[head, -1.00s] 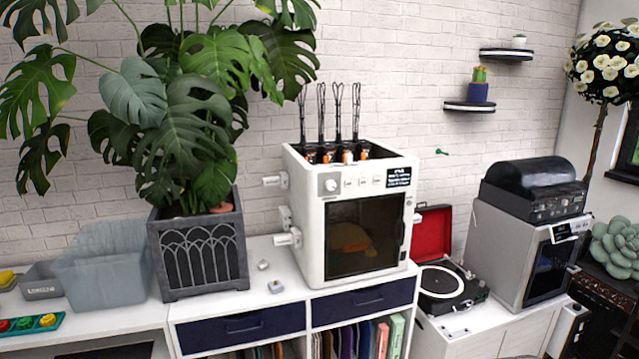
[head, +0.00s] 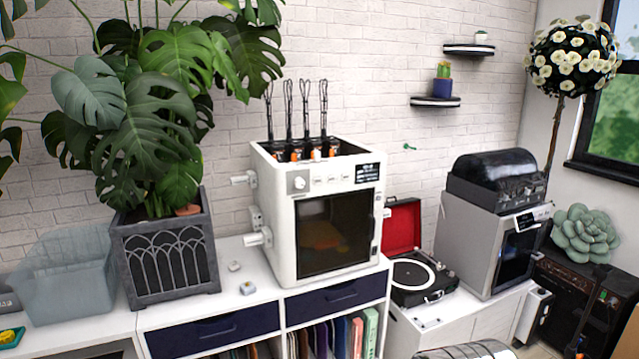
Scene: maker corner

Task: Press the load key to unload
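A white boxy machine (head: 285,225) with a dark front window stands on the white cabinet. The key labels are too small to read, so I cannot tell which is the load key. A second, grey machine (head: 462,240) with a black domed top stands further right and has a small tilted panel (head: 525,221) on its front. My gripper is not in view.
A large plant in a grey planter (head: 165,262) stands left of the white machine. A record player (head: 420,278) with its red-lined lid open sits between the machines. Two small white pieces (head: 247,288) lie on the cabinet top (head: 222,300). A dark amplifier-like box (head: 565,290) stands at right.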

